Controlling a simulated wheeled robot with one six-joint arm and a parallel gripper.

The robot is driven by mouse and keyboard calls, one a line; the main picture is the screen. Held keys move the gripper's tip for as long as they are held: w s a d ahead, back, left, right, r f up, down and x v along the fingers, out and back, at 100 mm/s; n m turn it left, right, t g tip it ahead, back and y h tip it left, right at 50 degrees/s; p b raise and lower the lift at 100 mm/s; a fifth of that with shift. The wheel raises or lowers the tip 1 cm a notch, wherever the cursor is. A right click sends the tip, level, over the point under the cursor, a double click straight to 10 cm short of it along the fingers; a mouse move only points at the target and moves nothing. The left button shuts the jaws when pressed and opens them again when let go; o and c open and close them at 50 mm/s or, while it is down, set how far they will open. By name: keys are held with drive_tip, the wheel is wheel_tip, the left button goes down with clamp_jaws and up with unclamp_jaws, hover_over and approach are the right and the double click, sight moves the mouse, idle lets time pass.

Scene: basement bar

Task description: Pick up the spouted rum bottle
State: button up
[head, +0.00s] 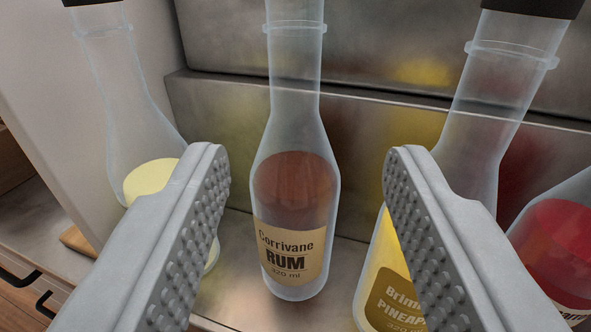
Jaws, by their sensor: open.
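The rum bottle (296,165) stands upright in the middle of the head view. It is clear glass, part filled with brown liquid, with a tan label reading "Corrivane RUM". Its top is cut off by the upper edge of the picture, so a spout is not visible. My gripper (308,175) is open, with one grey studded finger to the left of the bottle and the other to the right. The fingers are nearer to the camera than the bottle, and neither appears to touch it.
A bottle with pale yellow liquid (152,178) stands at left, partly behind my left finger. A pineapple bottle (372,275) stands close at right, partly behind my right finger. A red-filled bottle (560,240) is at far right. A metal step (215,110) rises behind.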

sight(294, 108)
drive_tip(key=shift+w+a+f, duration=0.1)
drive_tip(key=shift+w+a, duration=0.1)
drive_tip(key=shift+w, duration=1.3)
drive_tip(key=shift+w+a+r, duration=0.1)
drive_tip(key=shift+w+a, duration=0.05)
drive_tip(key=shift+w, duration=1.35)
drive_tip(key=shift+w+a+f, duration=0.1)
drive_tip(key=shift+w+a, duration=0.1)
drive_tip(key=shift+w, duration=1.3)
clamp_jaws()
